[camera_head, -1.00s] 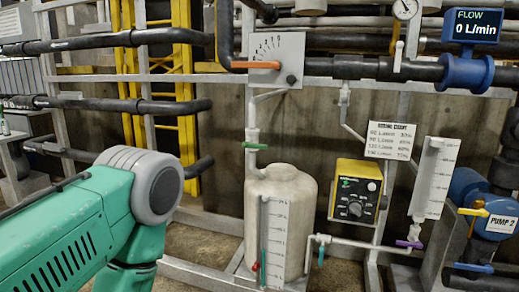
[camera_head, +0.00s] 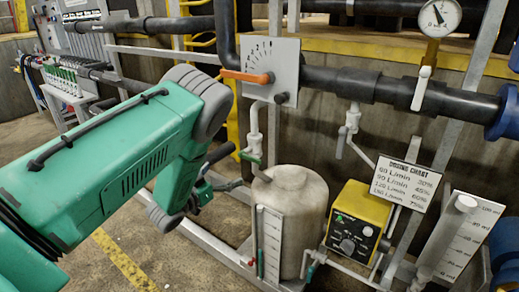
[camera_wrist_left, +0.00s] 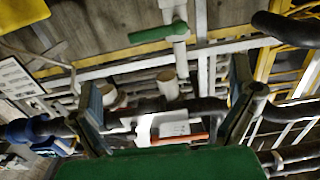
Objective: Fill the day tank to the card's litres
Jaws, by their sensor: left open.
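A whitish tank (camera_head: 292,205) with an upright scale strip (camera_head: 270,243) stands at lower centre in the head view. I cannot read its level. A green valve handle (camera_head: 250,157) is on the pipe above it; a green handle also shows in the left wrist view (camera_wrist_left: 157,31). An orange lever (camera_head: 247,77) lies across a marked dial plate (camera_head: 284,62) on the black pipe. My left forearm hides the area left of the tank. In the left wrist view my left gripper (camera_wrist_left: 165,105) is open and empty, its fingers wide apart. My right gripper is not in view.
A dosing chart (camera_head: 404,184) hangs right of the tank, above a yellow control box (camera_head: 353,222). A graduated column (camera_head: 462,240) stands at the right. A round gauge (camera_head: 439,17) tops the thick black pipe (camera_head: 388,88). Metal frame rails run beside the tank; floor is open at lower left.

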